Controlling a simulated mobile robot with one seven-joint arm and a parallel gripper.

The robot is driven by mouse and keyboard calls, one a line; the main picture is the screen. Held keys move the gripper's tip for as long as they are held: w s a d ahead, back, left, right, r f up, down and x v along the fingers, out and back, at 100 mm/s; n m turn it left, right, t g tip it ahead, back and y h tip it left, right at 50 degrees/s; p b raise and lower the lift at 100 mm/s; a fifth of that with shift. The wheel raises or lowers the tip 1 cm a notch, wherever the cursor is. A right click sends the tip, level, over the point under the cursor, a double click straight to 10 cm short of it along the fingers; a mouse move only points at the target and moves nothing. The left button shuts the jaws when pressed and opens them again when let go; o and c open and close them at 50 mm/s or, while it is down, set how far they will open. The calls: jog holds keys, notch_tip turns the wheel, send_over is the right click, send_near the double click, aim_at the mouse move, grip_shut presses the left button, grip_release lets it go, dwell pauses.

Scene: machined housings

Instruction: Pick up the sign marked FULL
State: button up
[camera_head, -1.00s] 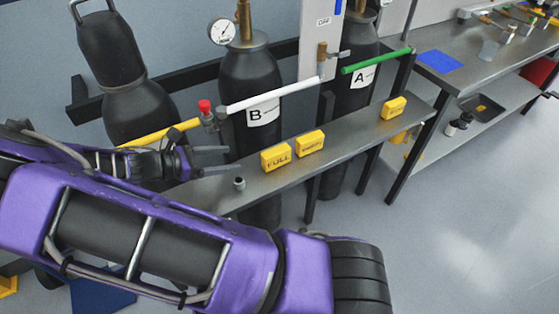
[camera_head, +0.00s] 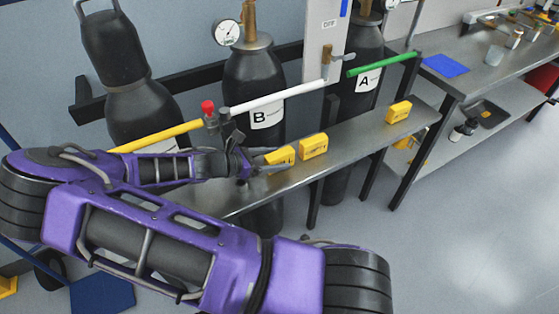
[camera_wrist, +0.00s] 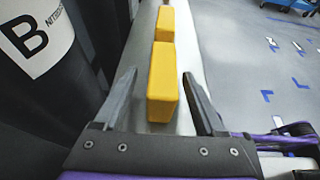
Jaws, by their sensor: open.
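The yellow FULL sign (camera_head: 284,155) stands on the narrow metal shelf (camera_head: 345,145) in front of cylinder B. My gripper (camera_head: 266,158) is at its left end, partly covering it, so its lettering is hard to read now. In the wrist view the near yellow block (camera_wrist: 162,88) stands between the two fingers of my open gripper (camera_wrist: 159,78).
A second yellow sign (camera_head: 313,146) stands just beyond, also in the wrist view (camera_wrist: 165,24). A third yellow sign (camera_head: 399,111) is farther right. Cylinder B (camera_head: 252,85) and a white bar (camera_head: 280,96) are close behind the shelf. Open floor lies in front.

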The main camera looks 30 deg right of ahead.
aim_at(284, 159)
jog(key=shift+x, duration=1.6)
jog(key=shift+s, duration=0.1)
grip_shut()
